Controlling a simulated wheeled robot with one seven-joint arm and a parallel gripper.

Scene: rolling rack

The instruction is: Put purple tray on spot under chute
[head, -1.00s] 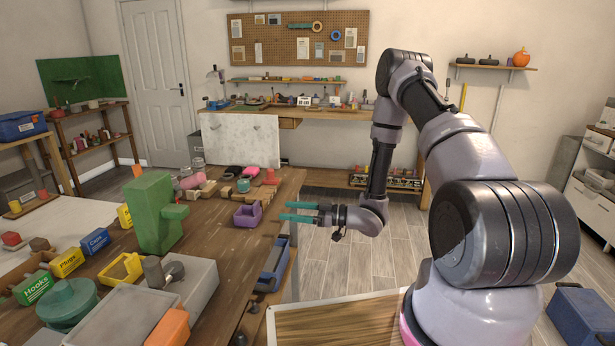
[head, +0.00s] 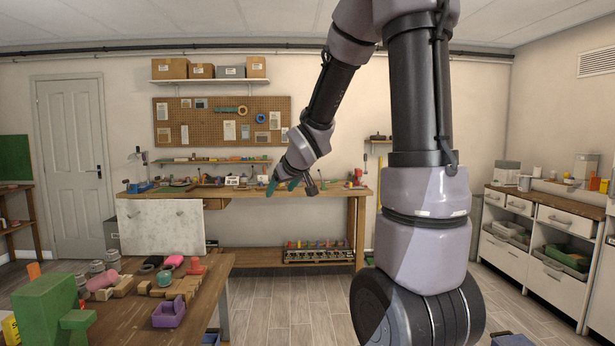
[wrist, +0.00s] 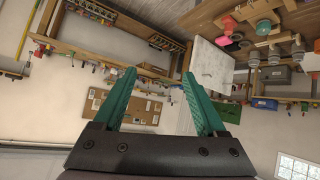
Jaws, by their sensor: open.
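The purple tray (head: 169,312) sits on the wooden table near its right edge in the head view, open side up. The green block-shaped stand (head: 45,308), which may be the chute, is at the lower left on the same table. The spot under it cannot be made out. My gripper (head: 283,187) is raised in the air beyond the table, to the right of and well apart from the tray. Its teal fingers are open and empty, and they also show in the wrist view (wrist: 163,95). The tray cannot be made out in the wrist view.
The wooden table (head: 205,297) also holds wooden blocks, jars (head: 112,258) and a red piece (head: 195,266) behind the tray. A white board (head: 160,227) stands beyond it. A workbench (head: 345,192) lines the back wall.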

